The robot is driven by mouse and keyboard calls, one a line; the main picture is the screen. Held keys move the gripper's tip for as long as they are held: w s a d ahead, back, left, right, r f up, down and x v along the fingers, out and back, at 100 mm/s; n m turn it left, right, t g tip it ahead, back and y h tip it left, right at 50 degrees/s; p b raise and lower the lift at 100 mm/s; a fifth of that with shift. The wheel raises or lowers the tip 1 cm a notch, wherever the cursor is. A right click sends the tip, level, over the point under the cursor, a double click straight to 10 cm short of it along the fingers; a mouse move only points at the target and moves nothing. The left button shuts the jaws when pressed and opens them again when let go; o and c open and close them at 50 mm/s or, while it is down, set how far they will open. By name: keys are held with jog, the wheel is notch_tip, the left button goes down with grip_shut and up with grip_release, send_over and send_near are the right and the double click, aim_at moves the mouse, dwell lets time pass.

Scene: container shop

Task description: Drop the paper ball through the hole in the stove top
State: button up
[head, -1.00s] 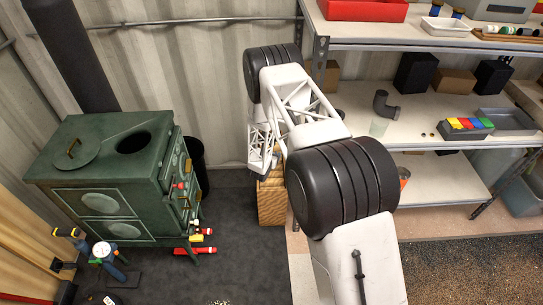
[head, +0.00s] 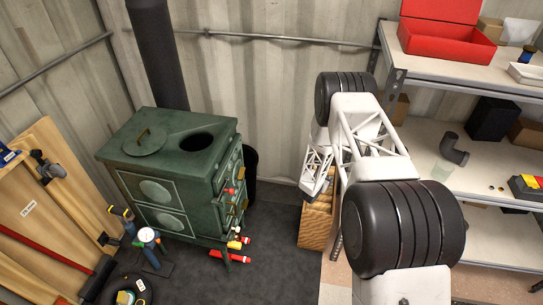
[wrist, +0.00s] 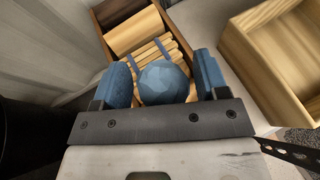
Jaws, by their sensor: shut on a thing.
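A faceted blue ball (wrist: 163,82), which I take as the paper ball, is held between the blue fingers of my gripper (wrist: 163,78) in the wrist view. The ball cannot be made out in the head view. The green stove (head: 160,190) stands on the floor at the left of the head view. Its top has an open dark round hole (head: 197,141) at the right. A round lid (head: 145,141) with a brass handle lies on the top left of the hole. My gripper is to the right of the stove, above a wooden crate (head: 315,225).
A black stovepipe (head: 158,50) rises behind the stove, and a black bin (head: 250,172) stands beside it. In the wrist view, wood pieces (wrist: 135,30) lie in the crate below, with an open wooden box (wrist: 270,50) to the right. Shelves (head: 440,75) stand at the right.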

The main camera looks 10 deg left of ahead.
jog(key=shift+a+r, duration=0.1)
jog(key=shift+r, duration=0.05)
